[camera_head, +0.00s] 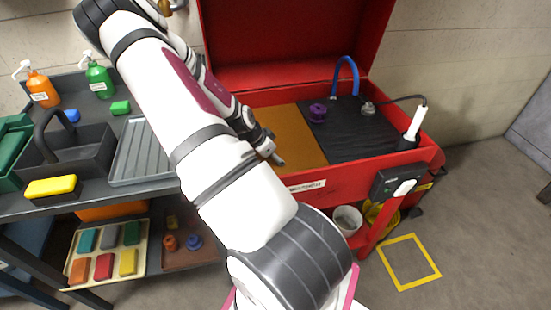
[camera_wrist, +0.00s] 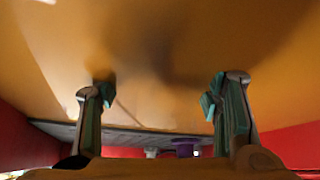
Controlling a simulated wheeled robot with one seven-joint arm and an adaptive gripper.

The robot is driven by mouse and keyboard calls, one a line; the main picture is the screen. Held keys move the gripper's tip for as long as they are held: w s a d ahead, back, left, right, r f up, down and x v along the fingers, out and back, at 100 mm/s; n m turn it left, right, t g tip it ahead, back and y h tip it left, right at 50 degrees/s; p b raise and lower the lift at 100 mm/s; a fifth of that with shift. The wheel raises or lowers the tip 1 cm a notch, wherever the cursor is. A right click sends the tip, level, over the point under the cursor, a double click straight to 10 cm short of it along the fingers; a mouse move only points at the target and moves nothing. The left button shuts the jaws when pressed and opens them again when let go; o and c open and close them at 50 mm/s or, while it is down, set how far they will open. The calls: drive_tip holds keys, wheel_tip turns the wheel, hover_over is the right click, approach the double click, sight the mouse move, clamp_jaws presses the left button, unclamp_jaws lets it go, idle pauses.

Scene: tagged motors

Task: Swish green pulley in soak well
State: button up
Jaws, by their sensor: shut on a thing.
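The soak well (camera_head: 290,130) shows as a flat amber area in the left part of the red washer. My gripper (camera_head: 274,158) reaches down over its front part, largely hidden by my own arm. In the wrist view, the two fingers of my gripper (camera_wrist: 170,85) stand wide apart, with teal on their inner sides. Their tips meet the amber surface of the well (camera_wrist: 165,50). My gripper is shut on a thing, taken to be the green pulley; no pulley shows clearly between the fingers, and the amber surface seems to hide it.
A purple pulley (camera_head: 317,112) stands on the black mat (camera_head: 350,130) right of the well, near a blue hose (camera_head: 346,66). The red lid (camera_head: 290,40) is up behind. A grey ribbed tray (camera_head: 143,150) and dark caddy (camera_head: 85,160) stand on the left bench.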

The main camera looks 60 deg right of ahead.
sight(275, 164)
drive_tip(key=shift+f+b, duration=1.15)
drive_tip(key=shift+f, duration=0.55)
wheel_tip(275, 164, up, 21)
drive_tip(key=p, duration=1)
drive_tip(key=shift+r, duration=0.2)
idle(1.9)
